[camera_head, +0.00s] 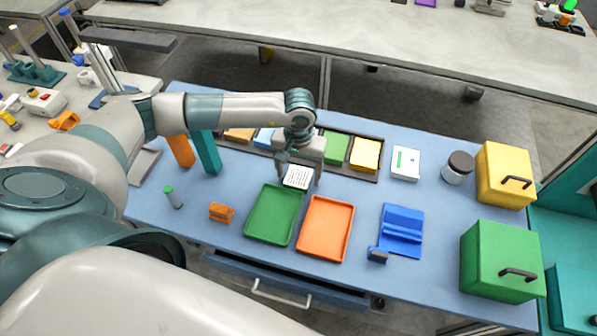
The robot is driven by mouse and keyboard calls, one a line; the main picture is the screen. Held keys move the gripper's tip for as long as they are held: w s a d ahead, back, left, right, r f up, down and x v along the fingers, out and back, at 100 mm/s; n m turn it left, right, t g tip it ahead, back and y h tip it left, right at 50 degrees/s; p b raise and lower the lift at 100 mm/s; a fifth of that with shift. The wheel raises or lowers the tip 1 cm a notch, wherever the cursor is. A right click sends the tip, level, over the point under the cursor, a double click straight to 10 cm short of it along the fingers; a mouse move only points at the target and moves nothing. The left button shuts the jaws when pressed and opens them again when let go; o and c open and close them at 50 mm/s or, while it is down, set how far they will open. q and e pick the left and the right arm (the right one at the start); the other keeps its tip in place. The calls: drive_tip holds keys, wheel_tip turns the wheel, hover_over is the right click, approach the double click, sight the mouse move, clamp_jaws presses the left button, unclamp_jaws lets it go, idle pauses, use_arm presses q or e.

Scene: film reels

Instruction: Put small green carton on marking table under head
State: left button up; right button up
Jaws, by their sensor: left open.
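A small green carton (337,148) sits in the dark row tray at the back of the blue table, left of a yellow carton. My left gripper (298,182) reaches in front of that tray, lower left of the green carton and apart from it. It is open, and a white card with dark print (297,177) shows between its fingers; I cannot tell whether they touch it. A grey overhanging block (128,38) stands over a blue-edged base at the upper left; I cannot tell if it is the marking head. My right gripper is out of view.
Green (273,214) and orange (326,228) trays lie in front of my left gripper. A blue fixture (402,230), dark-lidded jar (458,168), yellow box (505,174) and green box (502,261) stand to the right. Orange (181,150) and teal (206,152) uprights stand left.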

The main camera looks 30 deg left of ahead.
sight(299, 176)
use_arm(q)
drive_tip(key=shift+r+b, duration=0.35)
drive_tip(key=shift+b, duration=0.05)
wheel_tip(299, 176, up, 11)
drive_tip(key=b, duration=0.4)
drive_tip(key=shift+r, duration=0.2)
drive_tip(key=shift+o, duration=0.6)
